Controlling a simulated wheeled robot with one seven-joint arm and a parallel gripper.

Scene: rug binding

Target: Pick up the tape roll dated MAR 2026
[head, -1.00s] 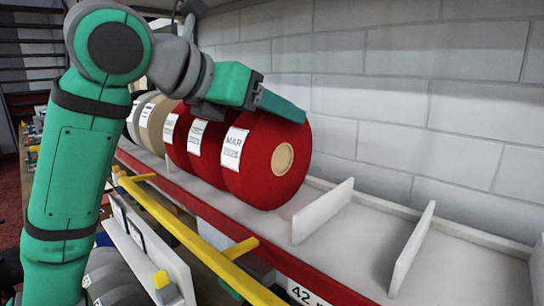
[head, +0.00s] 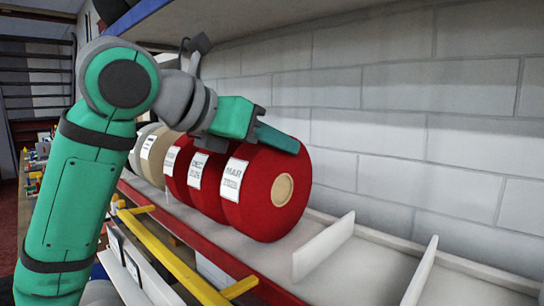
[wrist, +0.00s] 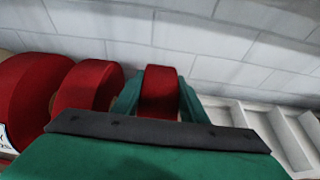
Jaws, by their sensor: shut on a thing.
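The rightmost red tape roll (head: 254,211) stands on edge on the pale shelf, its round core facing right. Its white label (head: 233,180) reads MAR; the year is too blurred to read for certain. My gripper (head: 276,139) reaches over its top from the left. In the wrist view my gripper (wrist: 159,98) has one finger on each side of the red roll (wrist: 160,88) and is shut on it. The roll's lower part is hidden there by my gripper body. In the head view it appears to rest on the shelf.
More red rolls (head: 208,199) stand close on the left, with a tan roll (head: 157,170) beyond. White dividers (head: 323,248) mark empty bays to the right. A yellow rail (head: 168,257) runs along the front, and a block wall (head: 420,140) stands behind.

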